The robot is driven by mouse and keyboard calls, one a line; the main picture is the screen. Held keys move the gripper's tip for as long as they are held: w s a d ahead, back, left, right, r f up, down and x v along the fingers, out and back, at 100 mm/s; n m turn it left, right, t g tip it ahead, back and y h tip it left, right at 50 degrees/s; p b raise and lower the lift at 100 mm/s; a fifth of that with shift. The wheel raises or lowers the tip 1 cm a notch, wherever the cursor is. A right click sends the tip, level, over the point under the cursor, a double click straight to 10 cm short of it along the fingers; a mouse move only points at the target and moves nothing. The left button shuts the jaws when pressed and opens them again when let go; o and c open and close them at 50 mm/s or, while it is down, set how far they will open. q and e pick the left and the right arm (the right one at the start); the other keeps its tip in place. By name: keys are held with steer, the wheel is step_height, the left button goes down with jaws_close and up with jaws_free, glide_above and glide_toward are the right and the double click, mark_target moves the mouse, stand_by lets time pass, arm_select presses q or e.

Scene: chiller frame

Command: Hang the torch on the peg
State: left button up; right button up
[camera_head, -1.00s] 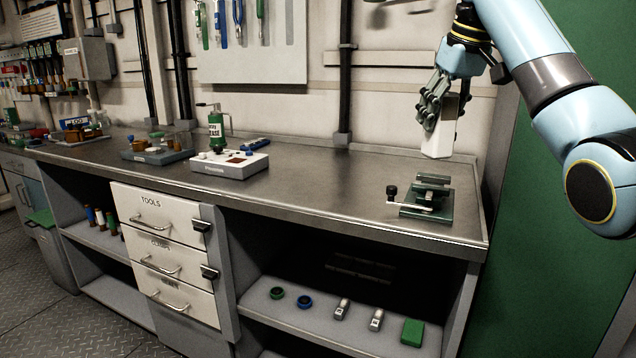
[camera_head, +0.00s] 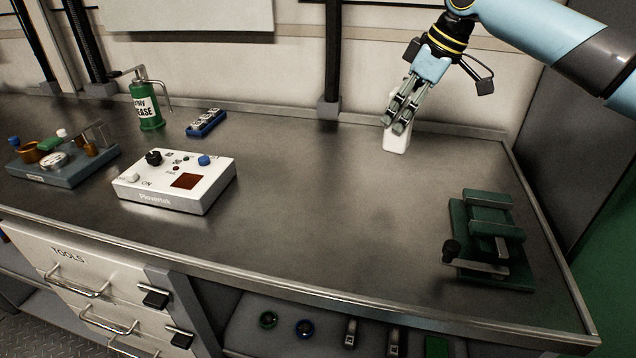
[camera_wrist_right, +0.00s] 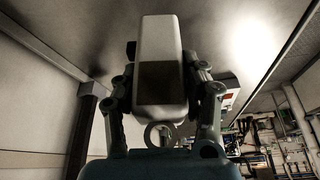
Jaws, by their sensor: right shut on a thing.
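My right gripper (camera_head: 400,120) is shut on a white, block-like thing, which I take to be the torch (camera_head: 396,141). It hangs below the fingers near the back wall, over the rear of the bench; whether it touches the bench I cannot tell. In the right wrist view the torch (camera_wrist_right: 160,40) stands between the two fingers, with a dark panel on its side and a ring at its near end. I cannot make out the peg in any view now. My left gripper is not in view.
A green vise-like fixture (camera_head: 488,240) sits at the bench's right. The bench middle (camera_head: 330,210) is clear. A pale wall panel (camera_head: 190,14) shows its lower part.

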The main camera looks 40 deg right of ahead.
steer(key=s+a+r+n+p, duration=0.2)
steer(key=s+a+p, duration=0.15)
steer(key=s, duration=0.45)
steer(key=shift+n+g+y, duration=0.3)
steer(key=shift+n+y, duration=0.2)
steer(key=w+a+f, duration=0.1)
steer(key=a+f, duration=0.2)
steer(key=w+a+f, duration=0.2)
steer(key=a+f, duration=0.2)
steer(key=w+a+f, duration=0.2)
steer(key=a+f, duration=0.1)
steer(key=f, duration=0.1)
steer(key=shift+a, duration=0.4)
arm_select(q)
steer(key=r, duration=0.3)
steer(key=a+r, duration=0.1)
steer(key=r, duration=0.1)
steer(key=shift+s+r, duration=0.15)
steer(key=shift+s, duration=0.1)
arm_select(e)
steer(key=shift+f, duration=0.3)
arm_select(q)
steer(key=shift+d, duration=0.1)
arm_select(e)
steer(key=shift+f, duration=0.1)
steer(key=o, duration=1.3)
